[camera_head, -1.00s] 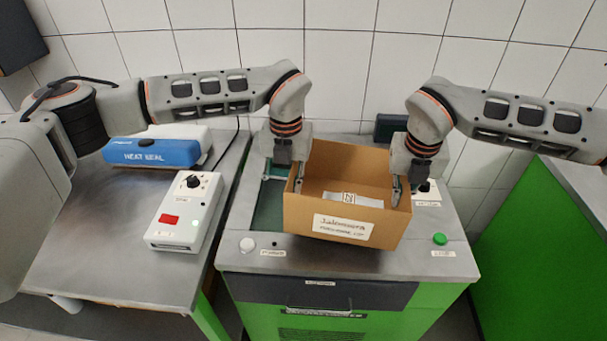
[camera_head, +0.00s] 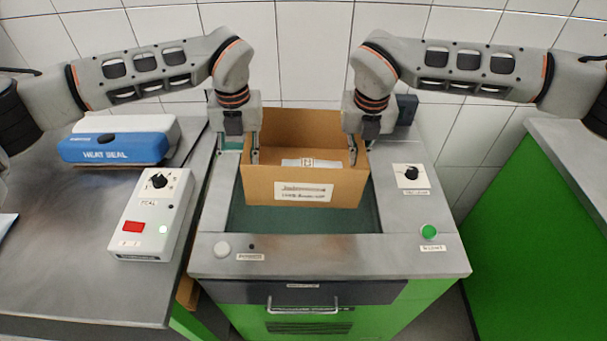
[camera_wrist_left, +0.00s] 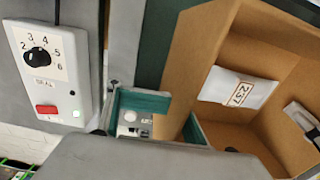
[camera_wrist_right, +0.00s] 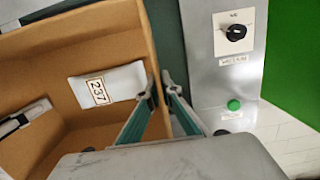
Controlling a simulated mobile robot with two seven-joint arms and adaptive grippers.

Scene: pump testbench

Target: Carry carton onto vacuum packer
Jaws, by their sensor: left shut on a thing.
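The open brown carton (camera_head: 265,190) has a white label on its front and a white packet marked 237 (camera_wrist_left: 237,90) inside. It is upright over the dark green bed (camera_head: 300,220) of the vacuum packer (camera_head: 215,262); I cannot tell whether its bottom touches. My left gripper (camera_head: 254,158) is at the carton's left wall, shut on it, one finger inside. My right gripper (camera_head: 355,157) is at the right wall, its fingers on both sides of it in the right wrist view (camera_wrist_right: 160,82). The carton hides the back of the bed.
A control box (camera_head: 150,215) with a dial and red button stands on the left table, before a blue heat sealer (camera_head: 112,149). The packer's rim carries a white button (camera_head: 222,249), a green button (camera_head: 429,232) and a dial (camera_head: 411,173). A tiled wall is behind.

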